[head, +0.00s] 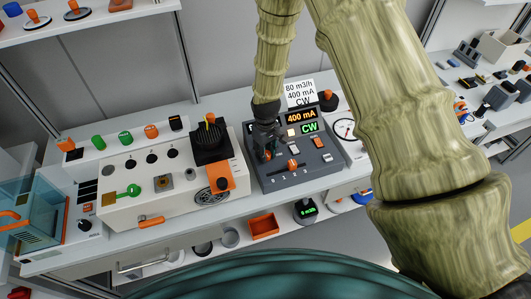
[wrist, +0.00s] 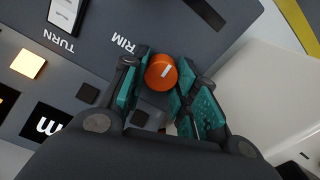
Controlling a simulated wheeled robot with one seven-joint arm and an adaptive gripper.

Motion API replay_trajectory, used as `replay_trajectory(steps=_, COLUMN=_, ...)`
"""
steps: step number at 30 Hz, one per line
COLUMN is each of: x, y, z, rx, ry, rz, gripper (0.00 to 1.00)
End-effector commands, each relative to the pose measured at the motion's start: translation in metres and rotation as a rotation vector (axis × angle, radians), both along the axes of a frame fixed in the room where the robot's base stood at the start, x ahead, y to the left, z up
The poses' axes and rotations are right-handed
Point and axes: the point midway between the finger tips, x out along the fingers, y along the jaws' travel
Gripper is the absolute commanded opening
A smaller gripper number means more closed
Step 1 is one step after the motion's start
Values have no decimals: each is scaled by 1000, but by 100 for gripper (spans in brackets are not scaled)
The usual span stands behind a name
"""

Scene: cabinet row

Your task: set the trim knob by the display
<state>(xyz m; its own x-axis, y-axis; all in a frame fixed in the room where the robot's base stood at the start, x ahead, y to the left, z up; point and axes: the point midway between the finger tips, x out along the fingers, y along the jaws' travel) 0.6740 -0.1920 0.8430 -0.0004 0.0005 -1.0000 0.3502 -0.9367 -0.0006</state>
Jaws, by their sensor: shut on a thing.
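The dark grey control panel (head: 315,172) stands on the bench in the head view. Its amber display (head: 301,116) reads 400 mA and its green one (head: 309,128) reads CW. A white card (head: 300,92) behind it reads 80 m3/h, 400 mA, CW. My gripper (head: 267,150) is at the panel's left side and hides part of it. In the wrist view the orange trim knob (wrist: 162,71), with a white pointer mark, sits between the teal fingers of my gripper (wrist: 160,92), which are shut on it. The label beside it is partly hidden and shows "RIM".
The panel also has an orange slider (head: 292,165), a lit button (wrist: 28,63) and a white switch (wrist: 66,14) marked TURN. A white unit (head: 150,185) stands close on the left. A small meter (head: 306,211) below reads 0 m3/h. My arm crosses the right side.

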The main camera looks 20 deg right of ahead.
Motion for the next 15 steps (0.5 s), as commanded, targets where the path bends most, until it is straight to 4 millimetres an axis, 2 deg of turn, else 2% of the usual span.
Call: replay_trajectory(steps=15, x=1, y=0, z=0, rx=0, ry=-2, rz=-80, gripper=5)
